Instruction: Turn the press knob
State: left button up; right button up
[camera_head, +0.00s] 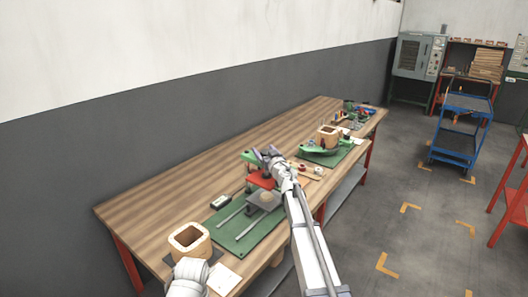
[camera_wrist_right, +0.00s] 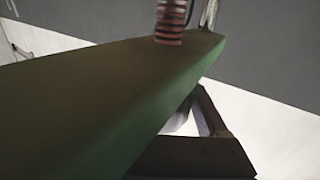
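The press (camera_head: 262,182) stands on a green base plate (camera_head: 262,237) on the workbench, with a red block, a grey plate and a green top part. My right gripper (camera_head: 264,153) is at the top of the press, its two fingertips spread apart with nothing visible between them. The knob is not clear in the head view, where the gripper covers that area. In the right wrist view a large dark green press part (camera_wrist_right: 95,100) fills the middle, with a reddish ribbed piece (camera_wrist_right: 170,22) above its far edge. My left gripper is not visible; only a white arm piece shows at the bottom.
The wooden workbench (camera_head: 150,205) carries a tan square coil (camera_head: 190,239) at the near end, a small dark box (camera_head: 220,201) by the base plate, and another coil (camera_head: 329,136) on a green fixture farther back. A blue cart (camera_head: 462,120) stands on the floor.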

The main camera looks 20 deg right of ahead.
jog(key=shift+o, duration=1)
jog(key=s, duration=0.7)
jog(key=shift+s+d, duration=0.4)
